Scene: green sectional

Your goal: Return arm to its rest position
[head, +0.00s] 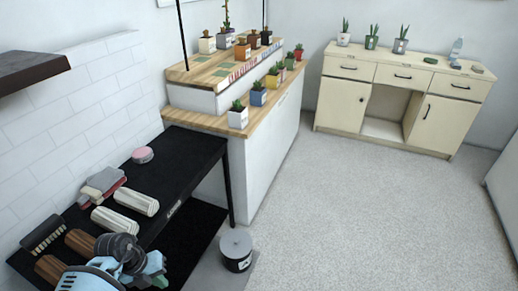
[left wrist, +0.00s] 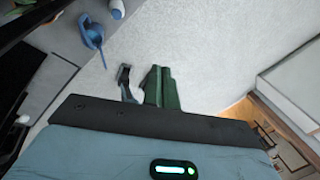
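My left arm (head: 112,268) comes in at the bottom left of the head view, pale blue with a black joint, in front of the black table. Its gripper (head: 155,280) is at the bottom edge, small and mostly hidden by the arm. In the left wrist view a dark finger-like part (left wrist: 126,85) and a dark green block-like shape (left wrist: 162,88) stick out past the black bar of my wrist, with pale floor behind. Whether the green shape is part of the gripper or something in it is unclear. My right gripper is not in view.
The black table (head: 185,150) bears rolled towels (head: 138,197), folded cloths (head: 103,184) and a pink round item (head: 142,155). A grey canister (head: 236,250) stands on the floor beside it. A counter with potted plants (head: 238,115) is beyond. The pale floor at right is clear.

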